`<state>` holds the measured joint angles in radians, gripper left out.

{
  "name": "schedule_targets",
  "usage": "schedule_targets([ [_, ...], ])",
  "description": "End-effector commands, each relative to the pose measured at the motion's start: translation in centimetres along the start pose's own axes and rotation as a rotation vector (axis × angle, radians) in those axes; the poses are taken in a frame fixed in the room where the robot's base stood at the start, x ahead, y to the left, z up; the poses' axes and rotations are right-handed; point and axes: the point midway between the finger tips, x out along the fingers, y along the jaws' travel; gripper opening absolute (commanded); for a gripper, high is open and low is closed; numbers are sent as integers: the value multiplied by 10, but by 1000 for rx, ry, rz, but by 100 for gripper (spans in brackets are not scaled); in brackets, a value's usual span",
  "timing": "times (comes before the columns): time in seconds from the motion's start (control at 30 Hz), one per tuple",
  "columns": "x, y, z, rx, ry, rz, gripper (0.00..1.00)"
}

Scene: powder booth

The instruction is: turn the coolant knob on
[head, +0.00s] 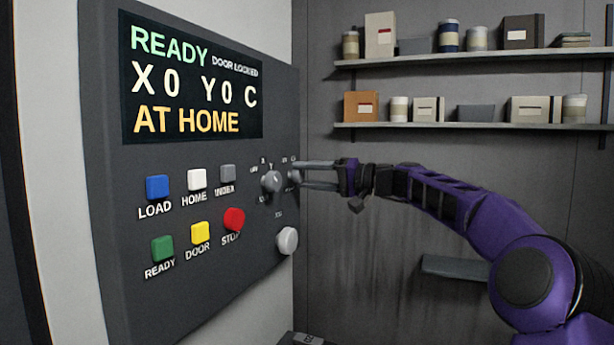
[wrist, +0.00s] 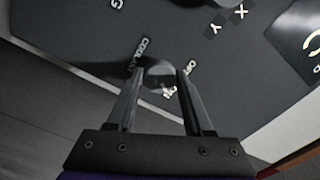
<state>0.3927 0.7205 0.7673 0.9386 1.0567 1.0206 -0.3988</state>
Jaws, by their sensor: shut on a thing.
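The coolant knob is a small grey knob on the right side of the dark control panel (head: 190,270). In the wrist view the knob (wrist: 160,73) sits between my fingertips, with a COOLANT label to its left and OFF and ON labels to its right. My gripper (wrist: 158,80) is shut on it, one finger on each side. In the head view my gripper (head: 305,175) reaches in from the right, and the knob is partly hidden behind a larger grey knob (head: 271,181). I cannot tell which label the knob points to.
The panel has a lit display (head: 190,80) reading READY, DOOR LOCKED and AT HOME. Several coloured buttons sit below it, including a red STOP button (head: 234,219). A pale round knob (head: 287,240) is at lower right. Shelves (head: 470,125) hold boxes and jars behind my arm.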

Motion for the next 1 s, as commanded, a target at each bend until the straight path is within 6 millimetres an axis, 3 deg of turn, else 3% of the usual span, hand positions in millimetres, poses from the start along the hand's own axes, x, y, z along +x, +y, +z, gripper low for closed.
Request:
schedule_targets([
  [0.3,0,0,0,101,0,1,0],
  [0.8,0,0,0,117,0,0,0],
  [0.83,0,0,0,117,0,0,57],
  [0.97,0,0,0,116,0,0,80],
  [1.0,0,0,0,116,0,0,82],
])
